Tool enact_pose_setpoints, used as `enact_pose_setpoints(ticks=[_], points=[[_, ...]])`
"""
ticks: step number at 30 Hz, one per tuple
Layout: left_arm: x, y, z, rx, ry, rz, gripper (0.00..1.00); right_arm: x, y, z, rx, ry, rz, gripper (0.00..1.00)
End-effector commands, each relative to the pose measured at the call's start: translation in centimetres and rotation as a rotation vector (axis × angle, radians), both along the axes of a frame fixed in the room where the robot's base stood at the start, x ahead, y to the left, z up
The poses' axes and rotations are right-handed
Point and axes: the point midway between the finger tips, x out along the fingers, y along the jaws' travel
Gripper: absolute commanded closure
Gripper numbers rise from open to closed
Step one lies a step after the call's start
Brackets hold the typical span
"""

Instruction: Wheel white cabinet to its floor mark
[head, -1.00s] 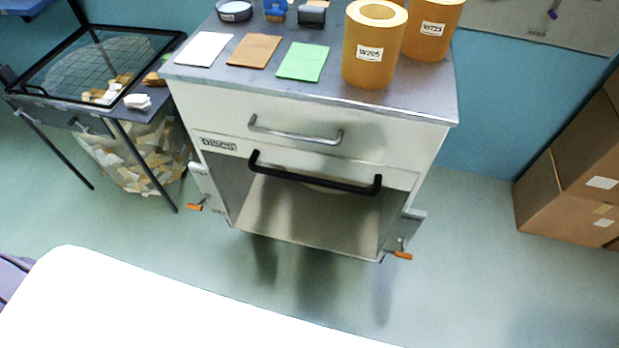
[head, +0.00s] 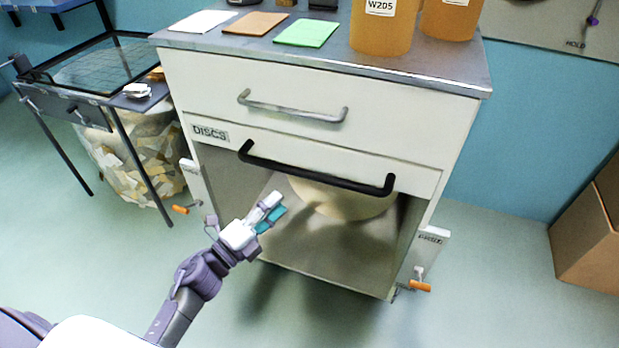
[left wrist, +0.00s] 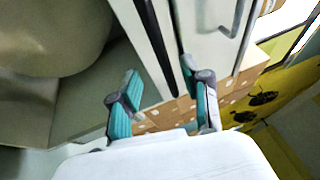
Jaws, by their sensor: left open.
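The white cabinet (head: 310,95) stands right in front of me, with a grey top, a drawer with a grey handle (head: 292,107), a black push bar (head: 315,172) and an open lower bay. My left gripper (head: 274,208) is open and empty, below the left part of the black bar and in front of the open bay. In the left wrist view, the bar (left wrist: 154,42) passes between the teal fingers (left wrist: 160,88) in the picture; I see no contact. My right gripper is out of view. I cannot make out a floor mark.
Orange levers (head: 180,209) (head: 420,286) stick out low at both cabinet sides. A glass-topped table (head: 100,65) with a scrap bag (head: 140,160) stands left, cardboard boxes (head: 590,235) right. Floor between cabinet and boxes is clear.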

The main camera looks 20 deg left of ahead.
Motion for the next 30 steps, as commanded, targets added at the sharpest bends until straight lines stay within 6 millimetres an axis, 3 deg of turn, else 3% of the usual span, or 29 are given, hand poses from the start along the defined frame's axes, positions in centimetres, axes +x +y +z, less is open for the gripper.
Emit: enact_pose_setpoints(ticks=[9, 15, 29, 30], points=[[6.3, -2.9, 1.4, -0.004, -0.001, 0.000, 0.53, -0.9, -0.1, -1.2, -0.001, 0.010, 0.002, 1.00], [8.9, -4.1, 1.8, -0.005, 0.002, 0.000, 0.53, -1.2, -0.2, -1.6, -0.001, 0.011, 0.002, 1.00], [10.0, -4.6, 1.9, -0.004, 0.003, 0.001, 0.53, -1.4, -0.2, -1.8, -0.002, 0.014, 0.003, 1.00], [9.9, -4.6, 1.9, -0.004, 0.003, 0.001, 0.59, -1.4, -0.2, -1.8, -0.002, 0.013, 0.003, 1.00]])
